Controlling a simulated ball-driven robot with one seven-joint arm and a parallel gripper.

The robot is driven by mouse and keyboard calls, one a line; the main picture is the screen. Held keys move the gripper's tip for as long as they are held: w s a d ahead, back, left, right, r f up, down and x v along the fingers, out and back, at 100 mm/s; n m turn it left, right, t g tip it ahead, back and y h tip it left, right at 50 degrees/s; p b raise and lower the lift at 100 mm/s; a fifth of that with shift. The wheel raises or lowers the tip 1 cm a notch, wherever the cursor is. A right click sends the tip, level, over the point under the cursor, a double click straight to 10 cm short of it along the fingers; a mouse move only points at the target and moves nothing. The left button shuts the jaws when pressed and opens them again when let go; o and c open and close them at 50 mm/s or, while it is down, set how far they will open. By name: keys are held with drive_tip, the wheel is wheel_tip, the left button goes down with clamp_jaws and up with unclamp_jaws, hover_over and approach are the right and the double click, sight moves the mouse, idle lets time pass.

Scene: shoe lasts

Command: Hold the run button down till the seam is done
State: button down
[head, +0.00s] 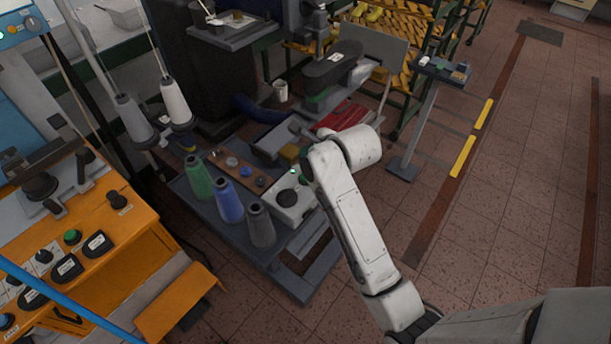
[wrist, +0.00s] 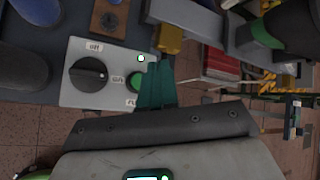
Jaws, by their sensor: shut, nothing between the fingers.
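A pale control box (head: 297,213) stands on the grey table behind the cone spools. The wrist view shows the box (wrist: 76,53) closer, with a black rotary knob (wrist: 88,75), a lit green lamp (wrist: 141,58) and a green button (wrist: 134,81) at its right edge. My gripper (wrist: 157,80) shows as dark teal fingers, shut and empty, beside the button and partly over it. I cannot tell whether the fingertips touch or press it.
Green (head: 197,178), blue (head: 227,201) and grey (head: 260,226) cone spools stand left of the box. A red stack (head: 345,115) lies beyond my wrist. An orange machine (head: 110,225) stands at left. The tiled floor (head: 500,220) at right is clear.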

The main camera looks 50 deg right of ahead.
wheel_tip(320, 180, down, 4)
drive_tip(key=b, duration=0.2)
drive_tip(key=shift+b, duration=0.4)
drive_tip(key=shift+f+b, duration=0.5)
drive_tip(key=shift+f, duration=0.35)
idle(1.0)
drive_tip(key=shift+f, duration=0.4)
